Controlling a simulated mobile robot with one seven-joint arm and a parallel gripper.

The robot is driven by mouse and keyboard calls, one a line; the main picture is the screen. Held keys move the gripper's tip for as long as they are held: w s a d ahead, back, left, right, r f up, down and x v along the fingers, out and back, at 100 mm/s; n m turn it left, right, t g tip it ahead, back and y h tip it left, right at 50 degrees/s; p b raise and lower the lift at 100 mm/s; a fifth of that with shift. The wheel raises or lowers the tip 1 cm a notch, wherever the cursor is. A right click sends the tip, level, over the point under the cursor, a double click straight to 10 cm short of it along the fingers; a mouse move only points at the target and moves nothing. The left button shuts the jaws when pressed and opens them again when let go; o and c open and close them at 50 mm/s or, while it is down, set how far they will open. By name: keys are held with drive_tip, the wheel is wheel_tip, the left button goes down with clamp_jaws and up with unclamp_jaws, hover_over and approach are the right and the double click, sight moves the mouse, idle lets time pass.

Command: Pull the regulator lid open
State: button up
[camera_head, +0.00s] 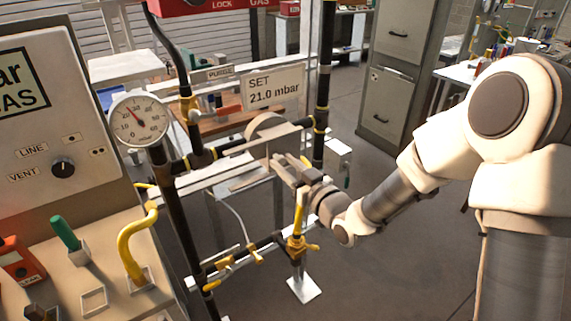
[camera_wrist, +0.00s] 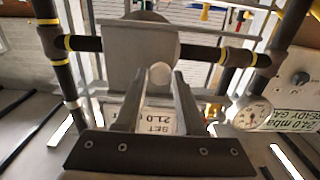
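The regulator (camera_head: 268,126) is a grey rounded body on the black pipe behind the front rail, below the "SET 21.0 mbar" sign. In the wrist view its broad grey face (camera_wrist: 130,45) fills the upper middle; I cannot make out a separate lid edge. A small pale round knob (camera_wrist: 160,74) shows at its lower edge, between my fingertips. My gripper (camera_head: 281,162) is in front of and below the regulator. In the wrist view its two fingers (camera_wrist: 163,80) stand apart, pointing at the regulator. Contact with the knob cannot be told.
A pressure gauge (camera_head: 140,119) and a control panel (camera_head: 58,115) stand to the left. Black pipes with yellow bands and a pale horizontal rail (camera_head: 205,178) surround the regulator. A yellow-handled valve (camera_head: 299,225) is below my gripper. Floor to the right is clear.

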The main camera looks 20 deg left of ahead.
clamp_jaws()
idle(1.1)
